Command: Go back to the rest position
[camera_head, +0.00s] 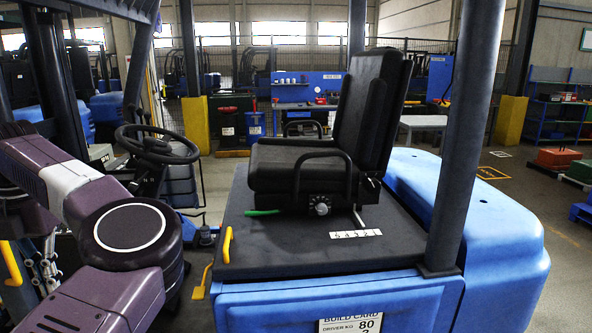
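My purple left arm fills the lower left of the head view, with a round black joint cap facing me. Its gripper lies outside the picture. My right arm and gripper do not show. In front of me is a blue forklift body (260,305) with a black seat (300,168) on its dark top. A dial (319,206) sits on the seat's front base, with a green lever (262,212) to its left. A number strip (355,234) lies below. A build card (350,324) on the blue front reads "DRIVER KG 80", its lower part cut off.
A dark pillar (468,140) rises right of the seat beside the blue counterweight (510,245). A steering wheel (157,143) stands behind my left arm. A yellow handle (227,245) is on the body's left edge.

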